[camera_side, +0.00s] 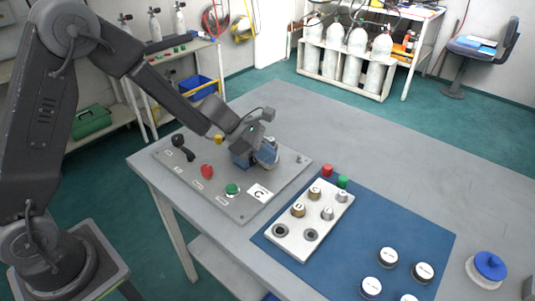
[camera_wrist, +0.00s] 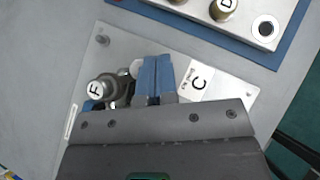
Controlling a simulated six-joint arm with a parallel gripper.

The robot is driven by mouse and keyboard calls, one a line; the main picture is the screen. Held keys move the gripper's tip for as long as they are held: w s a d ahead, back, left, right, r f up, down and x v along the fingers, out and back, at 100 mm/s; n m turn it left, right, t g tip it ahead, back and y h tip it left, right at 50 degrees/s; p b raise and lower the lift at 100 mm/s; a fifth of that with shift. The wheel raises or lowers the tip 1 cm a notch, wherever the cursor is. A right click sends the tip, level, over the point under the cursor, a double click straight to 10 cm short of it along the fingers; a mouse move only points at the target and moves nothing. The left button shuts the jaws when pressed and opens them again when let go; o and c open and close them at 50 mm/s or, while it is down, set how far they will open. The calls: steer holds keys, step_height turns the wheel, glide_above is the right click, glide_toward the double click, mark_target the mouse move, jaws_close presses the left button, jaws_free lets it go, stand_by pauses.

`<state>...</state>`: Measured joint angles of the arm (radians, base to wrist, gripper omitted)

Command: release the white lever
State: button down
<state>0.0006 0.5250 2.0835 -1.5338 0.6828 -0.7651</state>
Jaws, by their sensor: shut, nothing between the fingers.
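The grey panel (camera_side: 220,210) lies on the table, with a card marked C (camera_side: 258,192) near its front corner. My gripper (camera_side: 262,160) is low over the panel's far right part. In the wrist view its blue fingers (camera_wrist: 157,78) are together with nothing between them. Just left of the fingertips a pale rounded part (camera_wrist: 137,67) shows, partly hidden by them; it may be the white lever, but I cannot tell its position or whether the fingers touch it. A metal fitting labelled F (camera_wrist: 97,93) stands left of the fingers.
The panel also carries a black lever (camera_side: 183,147), a red knob (camera_side: 207,171), a green button (camera_side: 232,189) and a yellow knob (camera_side: 217,138). A blue mat (camera_side: 365,225) to the right holds a white block (camera_side: 290,245) and several round caps. The table's far side is clear.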

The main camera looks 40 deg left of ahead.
steer(key=shift+w+a+r, duration=0.1)
steer(key=shift+w+a, duration=0.4)
steer(key=shift+a, duration=0.35)
steer(key=s+a+r, duration=0.2)
steer(key=s+r, duration=0.4)
steer(key=s, duration=0.1)
steer(key=shift+s+r, duration=0.2)
steer(key=shift+r, duration=0.1)
steer(key=shift+a, duration=0.1)
